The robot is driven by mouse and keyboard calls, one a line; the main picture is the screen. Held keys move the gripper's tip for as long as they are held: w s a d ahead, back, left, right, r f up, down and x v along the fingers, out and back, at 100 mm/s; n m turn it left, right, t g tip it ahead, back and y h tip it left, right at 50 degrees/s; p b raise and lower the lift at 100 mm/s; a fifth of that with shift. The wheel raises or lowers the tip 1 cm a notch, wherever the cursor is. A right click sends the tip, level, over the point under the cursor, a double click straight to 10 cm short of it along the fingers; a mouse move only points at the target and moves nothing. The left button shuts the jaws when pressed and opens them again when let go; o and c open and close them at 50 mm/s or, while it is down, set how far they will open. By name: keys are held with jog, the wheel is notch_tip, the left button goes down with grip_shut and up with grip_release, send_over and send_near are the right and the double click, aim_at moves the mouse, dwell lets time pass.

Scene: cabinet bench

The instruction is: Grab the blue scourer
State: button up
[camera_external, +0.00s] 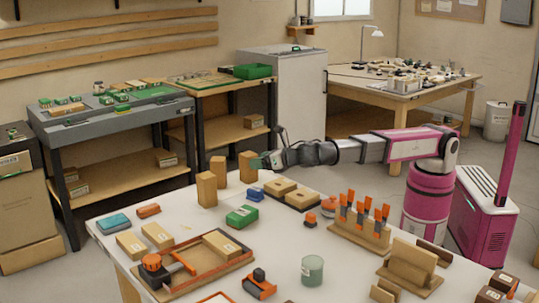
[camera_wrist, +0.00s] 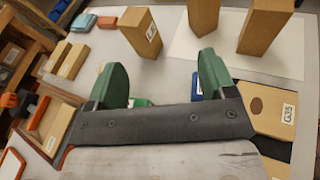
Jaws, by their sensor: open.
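The blue scourer (camera_external: 113,223) is a flat light-blue block lying near the left edge of the white bench. In the wrist view it shows small at the top left (camera_wrist: 84,22), beside an orange block. My gripper (camera_external: 262,162), with green fingers, is above the far side of the bench, well to the right of the scourer. In the wrist view my gripper (camera_wrist: 170,82) is open, with nothing held between its fingers.
Tall tan blocks (camera_external: 207,189) stand near my gripper. A green box (camera_external: 241,217) and a small blue item (camera_external: 254,194) lie below it. The orange block (camera_external: 148,210) lies beside the scourer. A wooden tray (camera_external: 228,243) is at the front.

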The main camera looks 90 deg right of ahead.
jog(key=s+f+m+g+h, duration=0.1)
jog(key=s+f+g+h, duration=0.15)
jog(key=s, duration=0.55)
send_near(261, 192)
jog(key=x, duration=0.5)
jog(key=shift+w+d+r, duration=0.15)
jog(key=shift+w+d, duration=0.05)
jog(key=shift+d, duration=0.15)
jog(key=shift+y, duration=0.25)
jog(key=x, duration=0.5)
jog(key=shift+a+f, duration=0.2)
jog(key=shift+f, duration=0.05)
jog(key=c, duration=1)
